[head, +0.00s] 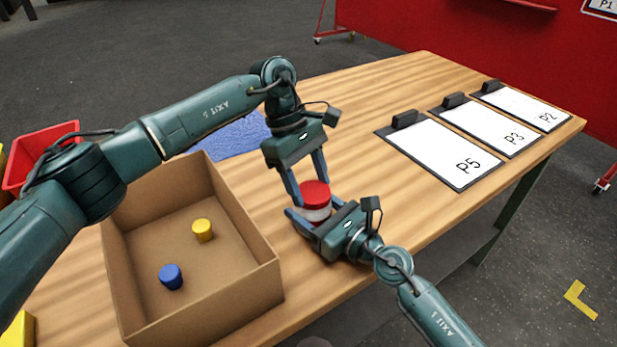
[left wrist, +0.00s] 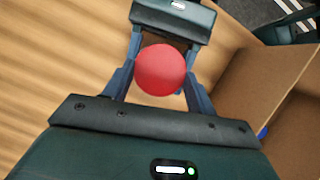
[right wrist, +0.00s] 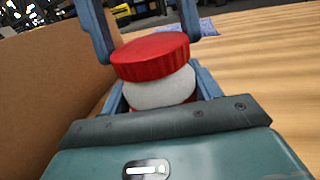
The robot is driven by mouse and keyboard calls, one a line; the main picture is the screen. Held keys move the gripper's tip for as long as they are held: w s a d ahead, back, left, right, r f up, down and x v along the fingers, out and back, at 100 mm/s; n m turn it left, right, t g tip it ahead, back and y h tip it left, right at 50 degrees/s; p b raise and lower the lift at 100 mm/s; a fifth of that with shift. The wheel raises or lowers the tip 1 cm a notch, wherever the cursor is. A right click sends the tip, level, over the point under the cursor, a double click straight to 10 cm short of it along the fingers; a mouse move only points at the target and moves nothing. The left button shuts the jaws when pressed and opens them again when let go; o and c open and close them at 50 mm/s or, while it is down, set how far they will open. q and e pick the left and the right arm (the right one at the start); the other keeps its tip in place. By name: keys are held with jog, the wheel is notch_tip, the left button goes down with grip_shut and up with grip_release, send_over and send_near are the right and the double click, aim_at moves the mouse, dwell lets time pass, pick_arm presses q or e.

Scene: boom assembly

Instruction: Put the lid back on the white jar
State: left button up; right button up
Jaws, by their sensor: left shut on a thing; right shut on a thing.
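The red lid (head: 315,192) is between the fingers of my left gripper (head: 312,190), which comes down from above and is shut on it. The white jar (head: 317,214) is directly below the lid, held upright near the table by my right gripper (head: 312,208), which is shut around its side. In the right wrist view the lid (right wrist: 150,56) sits over the white jar body (right wrist: 160,90), with a little red showing below the white. The lid looks in contact with the jar; I cannot tell whether it is seated. In the left wrist view the round lid (left wrist: 160,70) hides the jar.
An open cardboard box (head: 245,222) stands left of the jar, holding a yellow cap (head: 203,230) and a blue cap (head: 171,276). A blue cloth (head: 232,138) lies behind. Clipboards P5 (head: 440,152), P3 (head: 490,128) and P2 (head: 525,105) lie right. The table middle is clear.

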pick_arm(q)
jog(key=shift+f, duration=0.1)
pick_arm(e)
grip_shut()
pick_arm(q)
jog(key=m, duration=0.1)
jog(key=m+g+y, duration=0.1)
jog(key=m, duration=0.1)
jog(key=shift+w+d+m, duration=0.15)
jog(key=shift+d+m, duration=0.05)
jog(key=shift+m, duration=0.1)
jog(key=m, duration=0.2)
jog(key=m+y, duration=0.1)
jog(key=shift+d+m+g+y, duration=0.2)
jog(key=shift+m+g+y, duration=0.1)
jog(key=shift+m, duration=0.1)
jog(key=m, duration=0.2)
jog(key=m+y, duration=0.1)
jog(key=shift+d+m, duration=0.2)
jog(key=shift+m, duration=0.2)
jog(key=m+y, duration=0.2)
jog(key=m, duration=0.3)
jog(key=shift+d, duration=0.1)
jog(key=o, duration=0.9)
